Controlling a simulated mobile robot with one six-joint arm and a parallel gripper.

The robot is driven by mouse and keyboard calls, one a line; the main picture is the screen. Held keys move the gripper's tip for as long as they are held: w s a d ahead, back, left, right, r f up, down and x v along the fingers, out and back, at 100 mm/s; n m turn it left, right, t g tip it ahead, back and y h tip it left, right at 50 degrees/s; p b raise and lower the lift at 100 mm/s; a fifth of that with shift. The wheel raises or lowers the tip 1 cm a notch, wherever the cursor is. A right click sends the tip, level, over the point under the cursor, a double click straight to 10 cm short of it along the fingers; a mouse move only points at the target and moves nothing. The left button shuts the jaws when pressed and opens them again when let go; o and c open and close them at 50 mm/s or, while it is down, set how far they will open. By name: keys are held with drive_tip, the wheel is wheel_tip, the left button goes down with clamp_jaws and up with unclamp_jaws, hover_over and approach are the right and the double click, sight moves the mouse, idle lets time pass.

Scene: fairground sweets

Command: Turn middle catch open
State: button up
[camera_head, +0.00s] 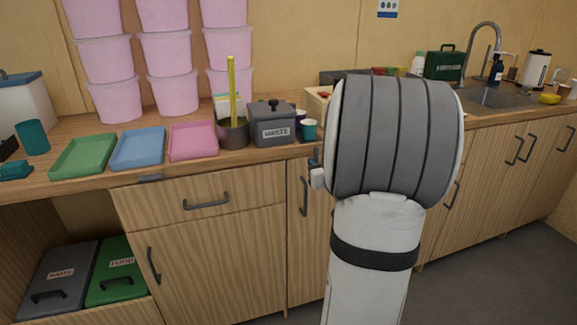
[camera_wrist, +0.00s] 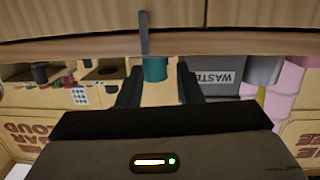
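My gripper (camera_wrist: 158,82) is open in the wrist view, with its two dark fingers apart. A teal cup (camera_wrist: 155,68) shows beyond and between the fingertips. A dark upright bar (camera_wrist: 144,32) crosses the counter edge at the top of the inverted wrist view, apart from the fingers. I cannot tell whether this bar is the middle catch or a door handle. In the head view my arm hides most of the gripper, which is at the counter's front edge. No catch can be identified with certainty there.
The grey waste bin (camera_head: 272,124) and teal cup (camera_head: 308,129) stand on the counter left of my arm. Green (camera_head: 84,156), blue (camera_head: 138,148) and pink (camera_head: 192,140) trays lie farther left. A door handle (camera_head: 304,197) sticks out below the counter.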

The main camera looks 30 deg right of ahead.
sight(317, 153)
drive_tip(key=w+d, duration=0.1)
drive_tip(key=w, duration=0.1)
drive_tip(key=w+d+f+t+b, duration=0.1)
drive_tip(key=w+d, duration=0.1)
drive_tip(key=w+d+f+t+b, duration=0.1)
drive_tip(key=w, duration=0.1)
drive_tip(key=shift+w+d+y, duration=0.25)
drive_tip(key=shift+w+y, duration=0.1)
drive_tip(key=shift+y, duration=0.05)
